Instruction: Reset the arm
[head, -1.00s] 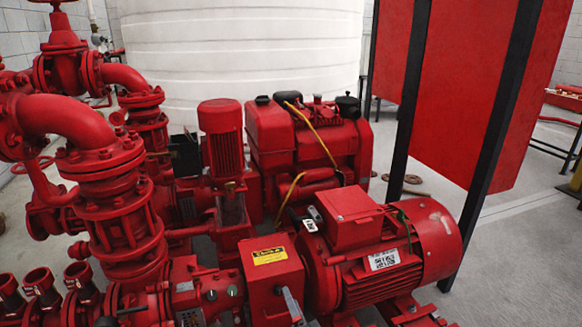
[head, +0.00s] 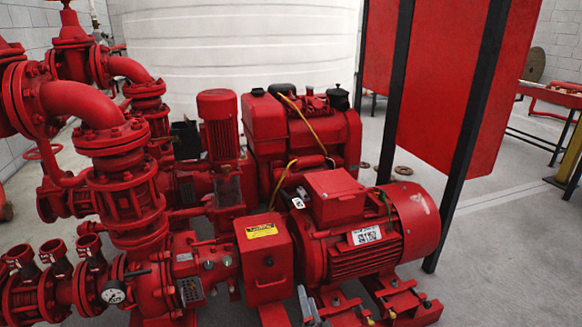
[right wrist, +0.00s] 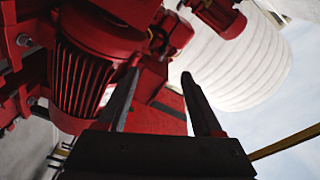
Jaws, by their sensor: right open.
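My right gripper (head: 308,306) shows only as a small grey tip at the bottom of the head view, in front of the red motor (head: 365,240) and beside the red box with a yellow label (head: 264,258). In the right wrist view, the two dark fingers of my right gripper (right wrist: 160,75) stand apart with nothing between them. Red pump machinery (right wrist: 85,75) lies beyond them there. I cannot tell the exact gap to the machinery. My left gripper is not in view.
Red pipes and valves (head: 125,190) fill the left, with a pressure gauge (head: 114,292) low down. A red engine (head: 300,135) stands behind the motor, before a white tank (head: 240,45). A red panel on black posts (head: 458,90) stands at right. Grey floor (head: 490,250) is clear at right.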

